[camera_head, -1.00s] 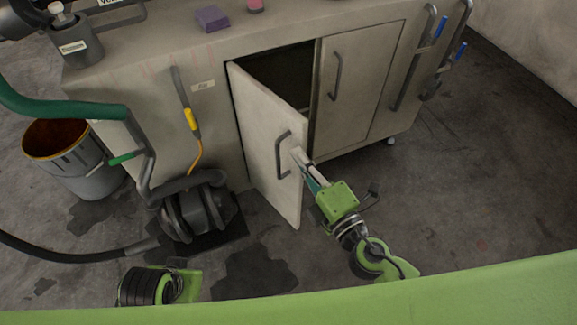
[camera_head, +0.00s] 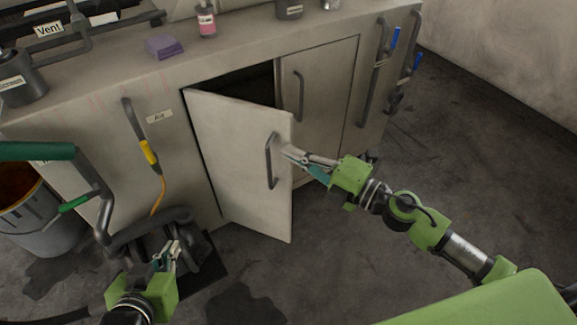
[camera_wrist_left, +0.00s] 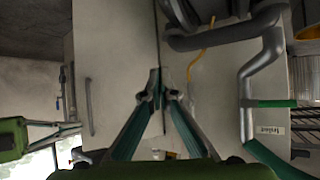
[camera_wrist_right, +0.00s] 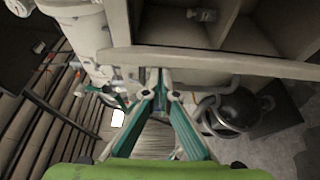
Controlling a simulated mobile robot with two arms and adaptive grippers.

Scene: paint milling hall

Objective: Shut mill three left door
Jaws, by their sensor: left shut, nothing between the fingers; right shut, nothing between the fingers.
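The left door (camera_head: 235,165) of the mill cabinet stands partly open in the head view, hinged at its left side. A dark gap shows above and behind it. Its grey bar handle (camera_head: 270,161) is near its free edge. My right gripper (camera_head: 286,153) is shut and empty, its tips at the door's free edge, close to the handle; whether they touch cannot be told. In the right wrist view the door's edge (camera_wrist_right: 215,62) crosses ahead of the fingers, with cabinet shelves behind it. My left gripper (camera_head: 172,249) is shut and empty, low in front of the cabinet.
The right door (camera_head: 325,95) is closed. A black pump (camera_head: 150,235) with hoses sits on the floor near my left gripper. A bucket (camera_head: 45,225) stands at the left. A purple block (camera_head: 164,47) and pink bottle (camera_head: 206,20) are on top. Floor at the right is clear.

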